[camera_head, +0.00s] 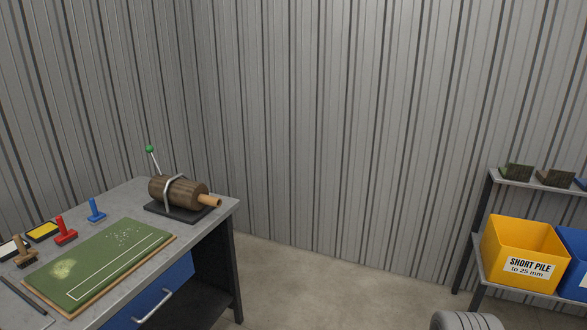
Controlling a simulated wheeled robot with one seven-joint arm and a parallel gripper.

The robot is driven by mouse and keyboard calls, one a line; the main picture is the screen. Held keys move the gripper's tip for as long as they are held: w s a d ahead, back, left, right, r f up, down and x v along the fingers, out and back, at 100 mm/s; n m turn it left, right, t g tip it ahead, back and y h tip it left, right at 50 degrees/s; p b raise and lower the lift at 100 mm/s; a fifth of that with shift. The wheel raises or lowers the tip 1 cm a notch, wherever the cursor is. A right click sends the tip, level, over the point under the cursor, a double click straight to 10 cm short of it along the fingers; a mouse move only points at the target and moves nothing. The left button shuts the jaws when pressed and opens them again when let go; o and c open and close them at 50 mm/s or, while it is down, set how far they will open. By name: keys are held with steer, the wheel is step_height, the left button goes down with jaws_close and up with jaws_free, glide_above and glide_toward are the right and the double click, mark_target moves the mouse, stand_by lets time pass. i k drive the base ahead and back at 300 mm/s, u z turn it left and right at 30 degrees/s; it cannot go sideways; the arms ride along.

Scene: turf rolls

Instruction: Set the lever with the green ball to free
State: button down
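The lever (154,161) is a thin metal rod with a green ball (150,149) on its top end. It rises at the far left side of a brown roll (172,190) and tilts slightly to the left at the top. The roll lies in a metal strap on a dark base plate (178,212) at the back right of the workbench, with a pale wooden core end sticking out to the right. The lever's foot is hidden behind the roll, and no lever markings can be read. My gripper is not in view.
The grey workbench (222,209) carries a green turf board (98,266), a blue stamp (95,211), a red stamp (64,234) and a brown stamp (24,252). At right, a shelf holds a yellow "SHORT PILE" box (500,247). Floor between bench and shelf is mostly clear; a grey ribbed object (465,321) stands low.

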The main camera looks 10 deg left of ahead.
mark_target(149, 149)
steer(key=u, duration=0.45)
steer(key=i, duration=1.2)
steer(key=u, duration=1.85)
steer(key=i, duration=1.1)
steer(key=u, duration=1.05)
steer(key=i, duration=0.35)
steer(key=u, duration=0.1)
